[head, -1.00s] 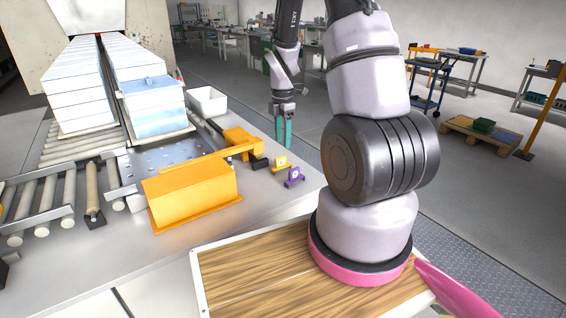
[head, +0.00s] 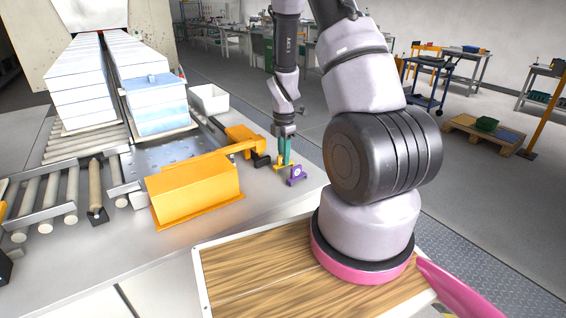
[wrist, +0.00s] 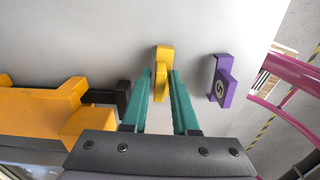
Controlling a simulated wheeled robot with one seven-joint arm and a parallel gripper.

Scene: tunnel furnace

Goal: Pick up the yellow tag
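The yellow tag (wrist: 162,72) stands on the grey metal tabletop, between the two green fingers of my gripper (wrist: 160,92) in the wrist view. The fingers are apart, one on each side of the tag; I cannot tell whether either touches it. In the head view my gripper (head: 285,152) points down at the tabletop and hides much of the yellow tag (head: 278,164). A purple tag (wrist: 221,82) stands just to the right of the gripper, and also shows in the head view (head: 297,175).
An orange machine with a box-shaped body (head: 195,192) and a black-tipped arm (wrist: 108,98) stands close on the left. A white bin (head: 209,99) and white block stacks on rollers lie behind. The tabletop's right edge is near the purple tag.

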